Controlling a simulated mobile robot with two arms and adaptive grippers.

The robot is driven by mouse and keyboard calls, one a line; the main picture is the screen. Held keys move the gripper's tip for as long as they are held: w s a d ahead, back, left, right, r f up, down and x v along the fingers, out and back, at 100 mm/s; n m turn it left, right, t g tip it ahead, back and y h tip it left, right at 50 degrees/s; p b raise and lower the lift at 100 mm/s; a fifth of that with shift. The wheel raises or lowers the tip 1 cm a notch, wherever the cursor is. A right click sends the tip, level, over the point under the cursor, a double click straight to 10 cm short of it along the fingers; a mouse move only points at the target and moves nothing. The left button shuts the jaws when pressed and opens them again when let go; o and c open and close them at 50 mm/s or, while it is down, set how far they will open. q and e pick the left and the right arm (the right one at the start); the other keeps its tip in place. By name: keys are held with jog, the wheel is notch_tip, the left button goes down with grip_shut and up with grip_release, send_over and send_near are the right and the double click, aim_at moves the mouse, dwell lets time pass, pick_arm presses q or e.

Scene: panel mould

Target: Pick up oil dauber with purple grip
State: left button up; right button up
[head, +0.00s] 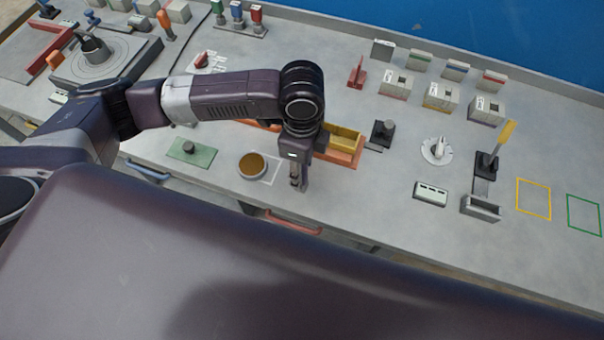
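Several small upright tools with coloured grips stand in a rack (238,28) at the top of the head view. One grip looks teal (217,7), one blue (237,11) and one red (256,14). I cannot make out a clearly purple grip. My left gripper (297,186) points down over the bench near the front edge, to the right of a round dish with brown contents (252,165). Its fingers are small and seen from above, so I cannot tell whether they are open or hold anything. My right gripper is not in view.
An orange tray with a yellow bin (345,142) is partly hidden behind my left wrist. A green plate with a knob (191,152) lies left of the dish. Boxes (441,97), a yellow-handled lever (496,146) and a dial (437,150) stand to the right.

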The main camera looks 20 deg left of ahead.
pick_arm(q)
jog(key=shift+s+a+f, duration=0.1)
jog(key=shift+a+f, duration=0.05)
jog(key=shift+f, duration=0.2)
grip_shut()
jog(key=shift+r, duration=0.1)
notch_tip(320, 180, up, 20)
jog(key=b, duration=0.2)
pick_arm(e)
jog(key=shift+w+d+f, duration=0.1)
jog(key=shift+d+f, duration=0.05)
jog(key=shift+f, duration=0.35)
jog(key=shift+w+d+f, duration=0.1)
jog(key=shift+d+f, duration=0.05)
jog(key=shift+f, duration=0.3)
